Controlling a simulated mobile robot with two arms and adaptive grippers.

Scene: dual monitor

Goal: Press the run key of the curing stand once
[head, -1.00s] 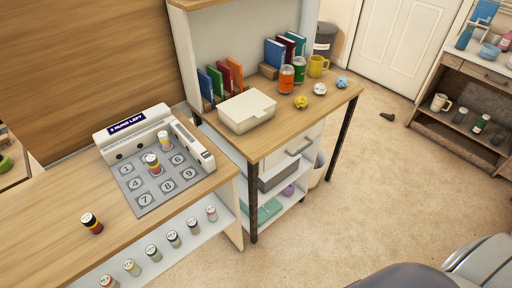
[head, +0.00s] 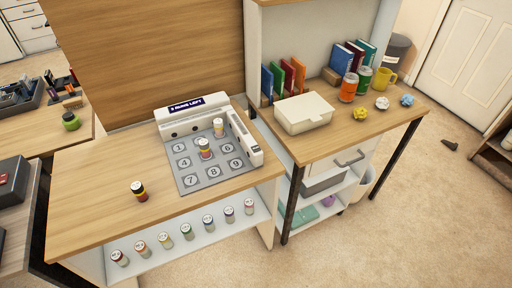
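The curing stand (head: 191,110) is white and stands on the wooden bench. A dark label on its back reads what looks like "3 RUNS LEFT". Its grey pad (head: 187,179) has numbered circles. A white bar (head: 245,139) runs along the stand's right side, with small dark markings; I cannot tell which part is the run key. Neither of my grippers is in view.
A bottle (head: 139,191) stands alone on the bench (head: 95,200), left of the stand. Several bottles (head: 187,231) line the shelf below. Carpet is free in front right.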

